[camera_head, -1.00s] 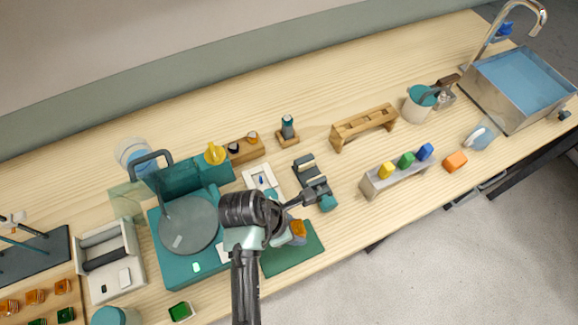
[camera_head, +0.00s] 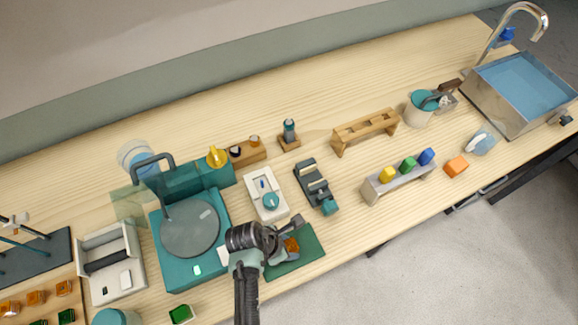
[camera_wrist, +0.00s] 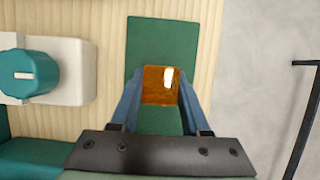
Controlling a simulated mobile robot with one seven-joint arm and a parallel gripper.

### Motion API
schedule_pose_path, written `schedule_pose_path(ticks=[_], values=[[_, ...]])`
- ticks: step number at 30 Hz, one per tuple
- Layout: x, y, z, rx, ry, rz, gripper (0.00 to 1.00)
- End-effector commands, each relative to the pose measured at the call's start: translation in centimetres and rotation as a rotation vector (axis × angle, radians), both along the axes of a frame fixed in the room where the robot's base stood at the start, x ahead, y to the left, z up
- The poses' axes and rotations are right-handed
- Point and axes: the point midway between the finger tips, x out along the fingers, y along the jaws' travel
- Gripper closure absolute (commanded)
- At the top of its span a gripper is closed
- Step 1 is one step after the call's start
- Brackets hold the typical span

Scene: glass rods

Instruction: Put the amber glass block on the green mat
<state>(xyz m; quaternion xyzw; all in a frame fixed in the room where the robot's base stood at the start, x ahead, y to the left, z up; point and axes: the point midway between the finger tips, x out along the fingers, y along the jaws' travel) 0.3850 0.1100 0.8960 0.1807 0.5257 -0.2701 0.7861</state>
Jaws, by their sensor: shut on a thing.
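The amber glass block (camera_wrist: 160,84) is between the two blue fingers of my gripper (camera_wrist: 160,98) in the wrist view. My gripper is shut on it. Behind the block in that view lies the green mat (camera_wrist: 163,45). In the head view the amber block (camera_head: 292,246) shows at my gripper (camera_head: 288,245), in front of the green mat (camera_head: 312,254). My wrist and gripper hide the mat's left part. I cannot tell whether the block touches the mat or is held above it.
A white device with a teal knob (camera_head: 265,195) stands just behind the mat. A teal machine with a round plate (camera_head: 190,228) stands to the left. The table's front edge runs close to the mat. Bare table lies right of the mat.

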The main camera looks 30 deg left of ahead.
Motion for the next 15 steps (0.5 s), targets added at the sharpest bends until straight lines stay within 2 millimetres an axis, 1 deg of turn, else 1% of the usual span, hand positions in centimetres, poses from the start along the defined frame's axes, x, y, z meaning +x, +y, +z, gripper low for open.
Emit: schedule_pose_path(ticks=[4,8,9,13,14,15], values=[[0.05,0.02,0.07,0.000,-0.002,-0.001,1.00],[0.05,0.01,-0.32,0.000,0.000,-0.001,1.00],[0.02,0.00,-0.33,0.000,0.000,-0.001,0.50],[0.01,-0.01,-0.29,0.000,0.000,-0.001,0.27],[0.01,-0.01,-0.29,0.000,0.000,-0.001,0.24],[0.01,0.00,-0.28,0.000,0.000,-0.001,0.24]])
